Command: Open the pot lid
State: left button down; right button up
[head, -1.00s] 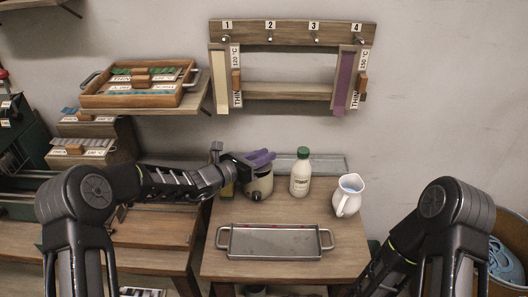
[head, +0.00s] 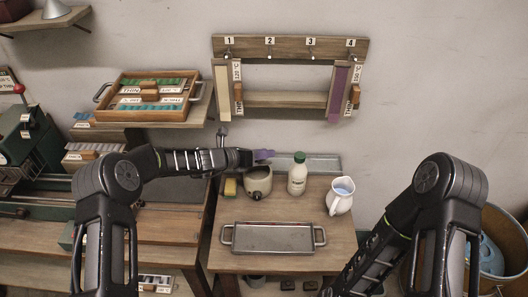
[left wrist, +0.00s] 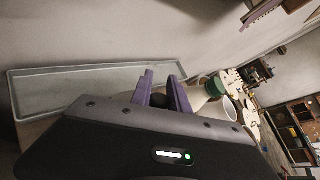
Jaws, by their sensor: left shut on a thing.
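The pale pot (head: 257,182) stands on the small wooden table, left of a white bottle with a green cap (head: 298,174). A dark fitting shows low on its front. My left gripper (head: 264,155), with purple fingertips, is at the pot's top, reaching in from the left. In the left wrist view the gripper (left wrist: 162,90) is shut on a small dark piece (left wrist: 170,97) between the fingers, which looks like the lid's knob. The lid itself is mostly hidden by the gripper, so I cannot tell whether it is clear of the rim. My right gripper is out of view.
A white jug (head: 340,196) stands right of the bottle. A metal tray with handles (head: 272,238) lies in front. A long grey tray (head: 325,162) lies behind, and a yellow block (head: 230,187) is left of the pot. A wall rack (head: 290,48) hangs above.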

pick_arm(q)
jog(key=c, duration=1.3)
grip_release()
jog(key=shift+a, duration=0.15)
jog(key=b+v, duration=0.2)
jog(key=v, duration=0.4)
jog(key=shift+s+a+r, duration=0.15)
jog(key=shift+s+a, duration=0.05)
jog(key=shift+a, duration=0.05)
jog(key=shift+s+a+r, duration=0.25)
jog(key=shift+s+a, duration=0.05)
